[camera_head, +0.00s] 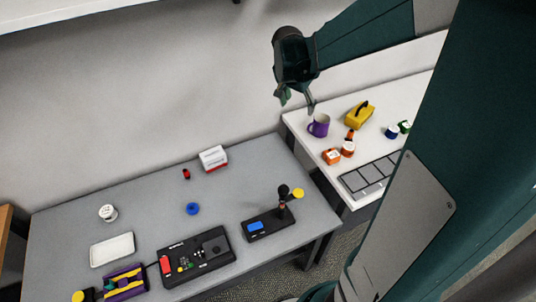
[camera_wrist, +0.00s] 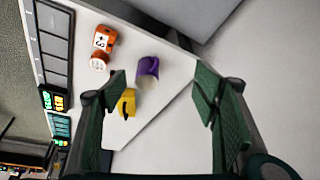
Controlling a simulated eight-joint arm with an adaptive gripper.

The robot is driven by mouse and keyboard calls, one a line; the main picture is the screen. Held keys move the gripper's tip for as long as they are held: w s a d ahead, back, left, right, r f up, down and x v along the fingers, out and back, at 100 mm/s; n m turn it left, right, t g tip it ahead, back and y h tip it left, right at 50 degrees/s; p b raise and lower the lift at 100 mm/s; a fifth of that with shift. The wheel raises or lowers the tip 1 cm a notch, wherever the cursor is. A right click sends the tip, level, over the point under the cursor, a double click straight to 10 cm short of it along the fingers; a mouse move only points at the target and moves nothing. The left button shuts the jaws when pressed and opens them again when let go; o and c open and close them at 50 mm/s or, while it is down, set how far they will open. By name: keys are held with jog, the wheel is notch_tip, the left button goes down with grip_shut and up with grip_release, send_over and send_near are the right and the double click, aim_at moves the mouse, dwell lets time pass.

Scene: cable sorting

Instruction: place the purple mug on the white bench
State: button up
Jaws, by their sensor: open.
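The purple mug (camera_head: 319,126) stands upright on the white bench (camera_head: 307,140), near its left end, with its handle to the left in the head view. It also shows in the wrist view (camera_wrist: 148,66), between my fingers but nearer the left one and farther away. My gripper (camera_head: 298,102) is open and empty, above the bench's left end and up and left of the mug in the head view. In the wrist view (camera_wrist: 162,88) its two green fingers are wide apart and nothing is between the pads.
A yellow thing with a black handle (camera_head: 360,114) is beside the mug. Orange items (camera_head: 332,157), blue and green items (camera_head: 391,132) and a dark compartment tray (camera_head: 366,180) are on the bench. A grey table (camera_head: 150,205) with several objects stands to the left. A wall is behind.

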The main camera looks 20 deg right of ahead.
jog(key=s+a+r+n+t+y, duration=0.1)
jog(key=s+a+r+n+t, duration=0.1)
jog(key=s+a+n, duration=0.4)
jog(key=s+a+r+n+t+y, duration=0.2)
jog(key=s+a+r+n, duration=0.3)
jog(key=s+a, duration=1.2)
jog(key=shift+s+a+n+t+y, duration=0.25)
jog(key=shift+s+n+t, duration=0.2)
jog(key=shift+n, duration=0.35)
jog(key=shift+r, duration=0.1)
